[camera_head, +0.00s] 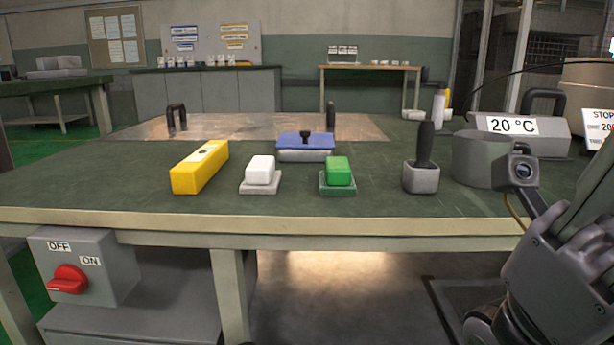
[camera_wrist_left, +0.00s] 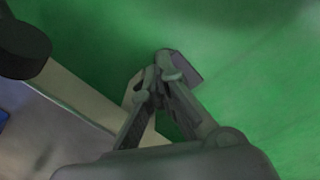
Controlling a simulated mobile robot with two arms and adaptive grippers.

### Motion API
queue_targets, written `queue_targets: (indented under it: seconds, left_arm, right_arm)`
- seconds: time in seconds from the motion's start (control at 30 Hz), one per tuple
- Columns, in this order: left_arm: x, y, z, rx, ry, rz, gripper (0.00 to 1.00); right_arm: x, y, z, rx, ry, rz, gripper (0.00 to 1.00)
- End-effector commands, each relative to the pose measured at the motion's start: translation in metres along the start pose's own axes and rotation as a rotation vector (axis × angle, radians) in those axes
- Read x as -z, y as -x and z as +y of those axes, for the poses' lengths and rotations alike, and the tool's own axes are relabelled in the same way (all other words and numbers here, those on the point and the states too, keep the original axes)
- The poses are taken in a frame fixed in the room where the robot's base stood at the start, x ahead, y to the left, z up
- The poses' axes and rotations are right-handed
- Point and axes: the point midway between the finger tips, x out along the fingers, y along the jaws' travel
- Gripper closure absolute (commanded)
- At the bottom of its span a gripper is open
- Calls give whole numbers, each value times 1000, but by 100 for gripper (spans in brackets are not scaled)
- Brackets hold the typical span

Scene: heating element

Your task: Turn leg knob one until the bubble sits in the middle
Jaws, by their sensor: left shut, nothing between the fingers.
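A yellow bar-shaped level (camera_head: 186,178) lies on the green-topped workbench (camera_head: 110,187), left of centre in the head view. A pale vial window is on its top, but the bubble is too small to make out. I cannot pick out leg knob one in either view. My left gripper (camera_wrist_left: 166,72) shows only in the left wrist view. Its fingers meet at the tips, shut and empty, above a blurred green surface. At the right edge of the head view is my right arm; its fingertips cannot be made out.
White (camera_head: 260,170) and green (camera_head: 339,172) blocks, a blue-topped block (camera_head: 305,140) and a dark-handled tool (camera_head: 424,160) stand on the bench. A grey pot (camera_head: 478,160) stands at right. A red switch (camera_head: 68,280) is below left. A blurred dark round part (camera_wrist_left: 22,48) shows beside my left gripper.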

Motion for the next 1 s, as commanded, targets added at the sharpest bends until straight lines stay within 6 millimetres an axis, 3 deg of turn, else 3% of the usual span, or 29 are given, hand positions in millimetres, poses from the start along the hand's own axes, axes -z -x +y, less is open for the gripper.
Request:
queue_targets:
  seconds: [0.2,1.0]
  left_arm:
    - [0,-14,0,0,0,0,100]
    - [4,-18,-4,6,2,5,100]
  right_arm:
    - [1,10,-2,-1,0,-4,80]
    - [0,8,-1,-2,2,-4,80]
